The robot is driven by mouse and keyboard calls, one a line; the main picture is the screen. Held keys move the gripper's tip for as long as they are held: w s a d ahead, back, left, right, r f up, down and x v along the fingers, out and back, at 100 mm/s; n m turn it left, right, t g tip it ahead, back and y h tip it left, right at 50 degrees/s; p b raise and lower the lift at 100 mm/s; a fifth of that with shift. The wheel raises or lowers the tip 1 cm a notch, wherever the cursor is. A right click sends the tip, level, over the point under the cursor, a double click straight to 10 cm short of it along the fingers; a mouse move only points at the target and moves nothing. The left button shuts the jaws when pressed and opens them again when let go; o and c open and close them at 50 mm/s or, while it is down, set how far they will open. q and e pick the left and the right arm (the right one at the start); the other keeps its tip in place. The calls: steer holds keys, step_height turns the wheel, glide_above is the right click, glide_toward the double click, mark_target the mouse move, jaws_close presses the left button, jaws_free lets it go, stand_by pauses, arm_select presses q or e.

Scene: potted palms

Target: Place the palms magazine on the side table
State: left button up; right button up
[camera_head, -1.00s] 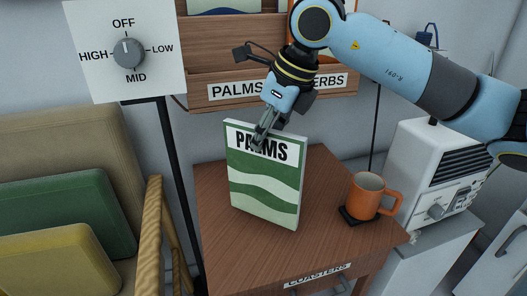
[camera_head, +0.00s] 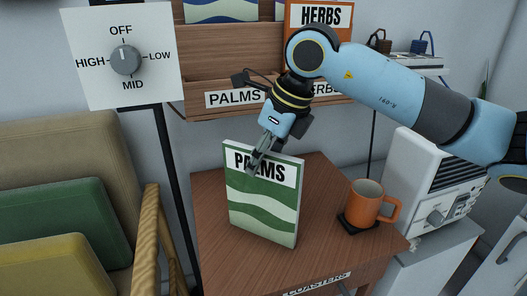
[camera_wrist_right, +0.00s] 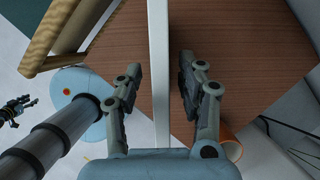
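The palms magazine (camera_head: 262,208), green and white with a "PALMS" title, stands upright on the brown wooden side table (camera_head: 325,235). Its lower edge appears to rest on the tabletop. My right gripper (camera_head: 254,163) is at its top edge, one finger in front of the cover. In the right wrist view, the magazine's white edge (camera_wrist_right: 160,75) runs between the fingers of my right gripper (camera_wrist_right: 158,80); a narrow gap shows on each side, so the gripper is open around it. My left gripper (camera_wrist_right: 22,105) is small and dark at the left of the wrist view; its opening is unclear.
An orange mug (camera_head: 366,203) sits on a dark coaster right of the magazine. A wooden rack (camera_head: 215,60) labelled palms and herbs hangs behind, holding a herbs magazine (camera_head: 318,18). A white appliance (camera_head: 430,178) stands right, a cushioned chair (camera_head: 75,150) left.

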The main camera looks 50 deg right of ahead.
steer(key=p+v, duration=0.5)
steer(key=v, duration=0.6)
steer(key=shift+s+d+r+p, duration=0.1)
steer(key=shift+s+r+p, duration=0.15)
steer(key=shift+r+p, duration=0.45)
steer(key=shift+f, duration=0.1)
